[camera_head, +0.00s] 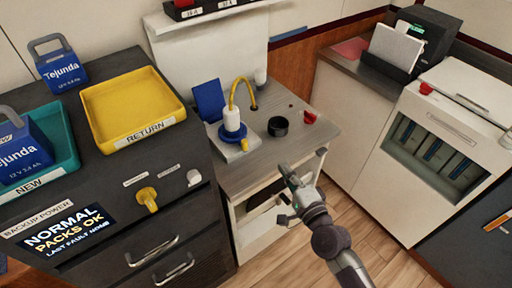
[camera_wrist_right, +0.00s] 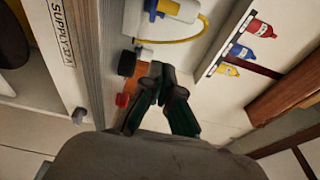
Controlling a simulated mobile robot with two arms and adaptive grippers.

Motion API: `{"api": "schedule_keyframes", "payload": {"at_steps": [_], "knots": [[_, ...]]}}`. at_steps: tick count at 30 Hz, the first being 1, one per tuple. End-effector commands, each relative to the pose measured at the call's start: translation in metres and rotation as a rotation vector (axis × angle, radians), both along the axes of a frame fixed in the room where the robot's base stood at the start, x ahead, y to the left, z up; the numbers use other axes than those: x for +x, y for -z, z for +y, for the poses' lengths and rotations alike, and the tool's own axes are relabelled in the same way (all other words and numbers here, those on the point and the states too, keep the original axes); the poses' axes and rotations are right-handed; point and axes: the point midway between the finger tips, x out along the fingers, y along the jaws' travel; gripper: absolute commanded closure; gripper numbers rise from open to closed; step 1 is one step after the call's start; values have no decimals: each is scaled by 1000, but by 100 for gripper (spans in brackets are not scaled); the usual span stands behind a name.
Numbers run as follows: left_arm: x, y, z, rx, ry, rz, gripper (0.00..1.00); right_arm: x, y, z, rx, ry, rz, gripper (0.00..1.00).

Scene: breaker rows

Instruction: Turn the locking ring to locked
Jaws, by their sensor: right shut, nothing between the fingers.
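A white plug (camera_head: 232,117) with a yellow cable stands upright in a socket on the grey counter. A blue ring (camera_head: 233,133) sits around its base, with a yellow piece (camera_head: 244,145) at its front right. In the right wrist view, the plug (camera_wrist_right: 180,8) and blue ring (camera_wrist_right: 151,8) show at the top edge, partly cut off. I cannot read the ring's lock marks. My right gripper (camera_head: 288,172) is shut and empty, in front of the counter and apart from the ring; its fingertips (camera_wrist_right: 160,73) also show in the wrist view. My left gripper is not in view.
A black round cap (camera_head: 278,126) and a red piece (camera_head: 309,118) are on the counter, right of the plug. A blue upright panel (camera_head: 209,100) stands behind the socket. A yellow RETURN tray (camera_head: 178,118) is on the dark cabinet at left. Floor is clear around my right arm.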

Motion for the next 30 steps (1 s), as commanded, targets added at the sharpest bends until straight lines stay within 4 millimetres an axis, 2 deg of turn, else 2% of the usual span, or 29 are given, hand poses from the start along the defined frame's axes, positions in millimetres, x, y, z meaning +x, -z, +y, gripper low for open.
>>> {"api": "schedule_keyframes", "payload": {"at_steps": [5, 15, 22, 30], "knots": [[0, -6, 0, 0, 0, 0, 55, 23, -3, 10, 0, 1, -2, 100], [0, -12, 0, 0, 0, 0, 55, 89, -1, 40, -4, 1, -2, 100], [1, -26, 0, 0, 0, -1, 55, 83, -1, 71, -4, 0, 1, 100], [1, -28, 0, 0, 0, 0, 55, 81, 1, 79, -4, 1, 0, 100]]}}
